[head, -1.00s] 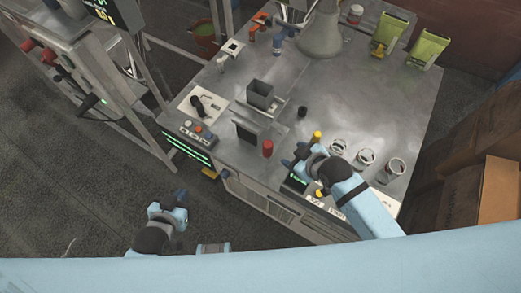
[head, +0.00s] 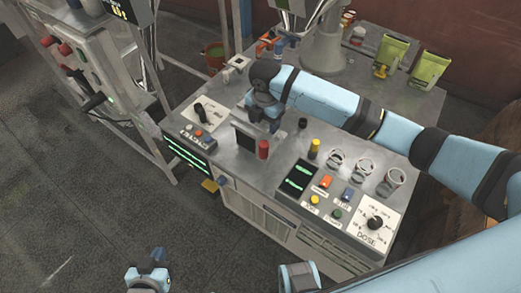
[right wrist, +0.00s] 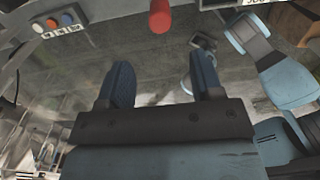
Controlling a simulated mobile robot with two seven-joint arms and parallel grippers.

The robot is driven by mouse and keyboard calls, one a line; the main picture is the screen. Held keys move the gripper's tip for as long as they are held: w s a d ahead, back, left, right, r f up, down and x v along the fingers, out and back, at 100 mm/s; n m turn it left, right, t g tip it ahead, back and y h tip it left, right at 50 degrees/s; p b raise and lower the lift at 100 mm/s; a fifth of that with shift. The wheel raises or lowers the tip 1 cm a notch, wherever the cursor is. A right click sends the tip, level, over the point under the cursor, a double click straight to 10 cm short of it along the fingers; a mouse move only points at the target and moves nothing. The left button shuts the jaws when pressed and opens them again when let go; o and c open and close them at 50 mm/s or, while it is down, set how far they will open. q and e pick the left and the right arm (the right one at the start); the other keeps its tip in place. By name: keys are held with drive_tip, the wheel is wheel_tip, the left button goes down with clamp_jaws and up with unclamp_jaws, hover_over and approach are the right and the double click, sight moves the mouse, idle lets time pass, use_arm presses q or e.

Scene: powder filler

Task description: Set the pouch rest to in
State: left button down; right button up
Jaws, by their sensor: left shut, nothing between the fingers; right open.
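No part readable as "pouch rest" is labelled. A dark upright plate (head: 245,140) stands on the steel bench, with a red cylindrical knob (head: 263,149) just to its right. My right gripper (head: 263,121) is over the bench, behind and above the plate, and hides the grey box there. In the right wrist view its two fingers (right wrist: 162,84) are apart with nothing held, and the red knob (right wrist: 160,17) shows at the top, clear of them. My left gripper (head: 157,260) is shut and empty, low in front of the bench.
A button box (head: 199,137) is at the bench's left front. The control panel (head: 297,180), dose dial (head: 375,223) and several glass jars are at the right. A yellow-topped knob (head: 314,148) stands behind the panel. Green pouches (head: 430,68) stand at the back.

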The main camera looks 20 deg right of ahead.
sight(264, 143)
wheel_tip(264, 143, down, 13)
drive_tip(key=shift+r, duration=0.1)
idle(0.4)
clamp_jaws()
